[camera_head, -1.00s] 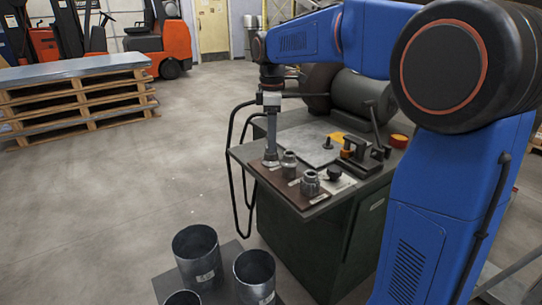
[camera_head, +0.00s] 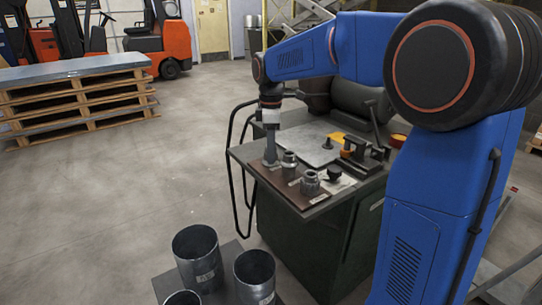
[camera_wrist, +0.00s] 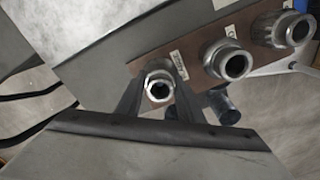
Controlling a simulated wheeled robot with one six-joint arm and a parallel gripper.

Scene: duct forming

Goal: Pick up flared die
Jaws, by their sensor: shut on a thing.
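The flared die (camera_wrist: 159,86) is a small grey metal ring-shaped piece at the left end of the brown board, seen nearly from above in the wrist view. Its label is too small to read. My gripper (camera_wrist: 158,92) has one finger on each side of it and is shut on it. In the head view my gripper (camera_head: 270,160) points straight down at the board's far left end, and the die is mostly hidden by the fingers. The die appears still at the board, not clearly lifted.
Two other metal dies, a middle one (camera_head: 289,160) and a near one (camera_head: 310,183), stand close by on the brown board (camera_head: 285,186). A clamp-like fixture (camera_head: 362,155) and a grey plate (camera_head: 307,146) lie behind. Open metal cylinders (camera_head: 197,250) stand in front, lower down.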

